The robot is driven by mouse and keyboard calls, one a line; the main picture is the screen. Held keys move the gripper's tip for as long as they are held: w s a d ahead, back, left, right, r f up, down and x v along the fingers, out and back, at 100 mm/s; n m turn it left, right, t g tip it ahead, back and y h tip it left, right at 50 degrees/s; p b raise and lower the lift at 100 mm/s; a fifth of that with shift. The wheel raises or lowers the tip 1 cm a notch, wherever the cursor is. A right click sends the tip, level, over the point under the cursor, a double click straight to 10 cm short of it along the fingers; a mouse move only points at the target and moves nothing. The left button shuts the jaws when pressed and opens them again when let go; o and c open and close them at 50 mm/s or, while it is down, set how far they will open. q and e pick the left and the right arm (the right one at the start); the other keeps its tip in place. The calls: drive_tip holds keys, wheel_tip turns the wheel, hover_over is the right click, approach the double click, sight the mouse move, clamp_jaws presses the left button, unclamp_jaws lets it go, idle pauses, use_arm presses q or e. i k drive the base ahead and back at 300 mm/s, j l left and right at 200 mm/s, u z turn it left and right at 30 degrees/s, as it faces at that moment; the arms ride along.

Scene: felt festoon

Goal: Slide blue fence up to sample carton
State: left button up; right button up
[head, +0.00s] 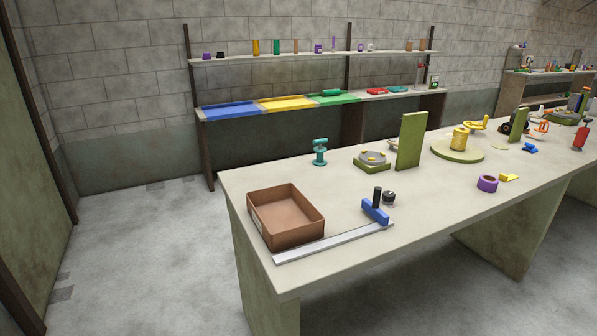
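The blue fence (375,211) is a small blue block at the right end of a pale metal rail (330,244) near the table's front edge. A black upright knob (376,196) stands at it. The sample carton (268,234) is an open brown box at the table's left corner, beside the left part of the rail. A clear stretch of rail lies between the fence and the carton. The carton's visible inside looks empty. Neither of my grippers shows in the head view.
The table (335,189) also holds a teal stand (320,151), a green upright panel (411,140), a yellow-topped turntable (458,145) and a purple tape roll (487,183). A small dark-capped object (389,198) stands just behind the fence. Open floor (150,250) lies left of the table.

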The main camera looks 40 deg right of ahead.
sight(372, 208)
drive_tip(key=i+z, duration=0.1)
drive_tip(key=z, duration=1.2)
drive_tip(key=i+j+z, duration=0.15)
drive_tip(key=j+z, duration=0.25)
drive_tip(key=i+j+z, duration=0.15)
drive_tip(key=z, duration=0.2)
drive_tip(key=j+z, duration=0.9)
drive_tip(key=j, duration=1.2)
